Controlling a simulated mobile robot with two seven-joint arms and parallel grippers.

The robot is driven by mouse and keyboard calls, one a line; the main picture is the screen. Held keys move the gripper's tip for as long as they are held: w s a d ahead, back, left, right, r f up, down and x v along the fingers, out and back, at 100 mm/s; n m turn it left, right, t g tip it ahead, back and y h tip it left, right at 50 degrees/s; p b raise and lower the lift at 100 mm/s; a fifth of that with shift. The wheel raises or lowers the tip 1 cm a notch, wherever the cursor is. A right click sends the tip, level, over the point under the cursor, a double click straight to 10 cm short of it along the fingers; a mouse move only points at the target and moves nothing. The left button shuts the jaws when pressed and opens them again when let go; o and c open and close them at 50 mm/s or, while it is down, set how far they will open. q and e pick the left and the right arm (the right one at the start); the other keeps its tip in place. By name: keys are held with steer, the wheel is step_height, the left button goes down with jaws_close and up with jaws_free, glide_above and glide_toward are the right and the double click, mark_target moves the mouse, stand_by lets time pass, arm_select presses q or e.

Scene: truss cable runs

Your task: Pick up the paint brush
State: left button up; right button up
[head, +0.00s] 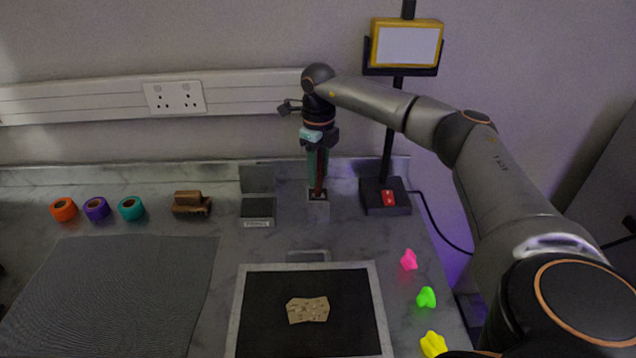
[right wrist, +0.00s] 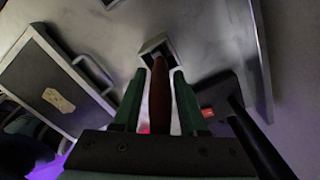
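The paint brush (head: 320,178) has a dark red-brown handle and stands upright in a small grey square holder (head: 318,210) at the back of the bench. My right gripper (head: 317,172) points down over it with its green fingers on either side of the handle. In the right wrist view, the brush handle (right wrist: 160,95) lies between the two fingers (right wrist: 160,76), with a gap showing at each side. The handle's lower end goes into the holder opening (right wrist: 156,48); the part of the brush inside is hidden. My left gripper is in neither view.
A lamp-like stand (head: 386,196) with a red switch is close right of the holder. A dark labelled block (head: 258,212) is close left. A framed black tray (head: 270,300) with a tan fragment (head: 308,310) lies in front. Tape rolls and a brown brush (head: 191,204) stand left.

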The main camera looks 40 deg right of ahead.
jaws_close()
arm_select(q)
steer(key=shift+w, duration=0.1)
arm_select(e)
steer(key=shift+r, duration=0.1)
